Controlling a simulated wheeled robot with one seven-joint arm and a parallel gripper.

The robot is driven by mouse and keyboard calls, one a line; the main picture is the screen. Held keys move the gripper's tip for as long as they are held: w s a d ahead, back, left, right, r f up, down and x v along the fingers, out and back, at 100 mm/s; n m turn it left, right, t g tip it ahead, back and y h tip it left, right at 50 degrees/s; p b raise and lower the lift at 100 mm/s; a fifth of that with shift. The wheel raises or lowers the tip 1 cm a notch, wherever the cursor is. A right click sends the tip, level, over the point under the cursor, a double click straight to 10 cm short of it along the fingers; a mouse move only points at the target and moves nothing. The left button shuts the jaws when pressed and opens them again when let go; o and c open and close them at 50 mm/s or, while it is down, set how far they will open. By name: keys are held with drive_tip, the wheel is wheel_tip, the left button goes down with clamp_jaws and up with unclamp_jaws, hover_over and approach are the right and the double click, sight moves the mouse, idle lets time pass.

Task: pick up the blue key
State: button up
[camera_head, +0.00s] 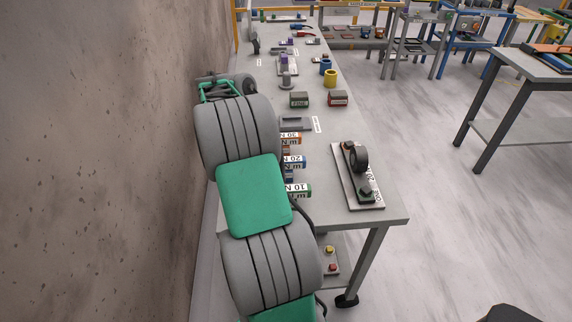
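A small blue block marked "20 N m" (292,162) lies on the grey workbench (385,218), between an orange-marked 30 N m block (291,138) and a green-marked 10 N m block (297,190). It is the likeliest blue key; its left part is hidden by my arm. A small blue item (300,26) also lies far back on the bench, too small to tell its kind. My arm's grey and green links cover the bench's left side. I cannot make out gripper fingers.
Green (299,100) and red (338,99) boxes and a yellow cup (330,78) stand farther back. A wall (100,150) rises close on the left.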

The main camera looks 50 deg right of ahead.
sight(289, 169)
drive_tip(key=x, duration=0.5)
drive_tip(key=p+x, duration=0.1)
drive_tip(key=x, duration=0.2)
drive_tip(key=shift+s+d+r, duration=0.15)
drive_tip(key=shift+d, duration=0.2)
clamp_jaws()
drive_tip(key=shift+r, duration=0.1)
idle(0.3)
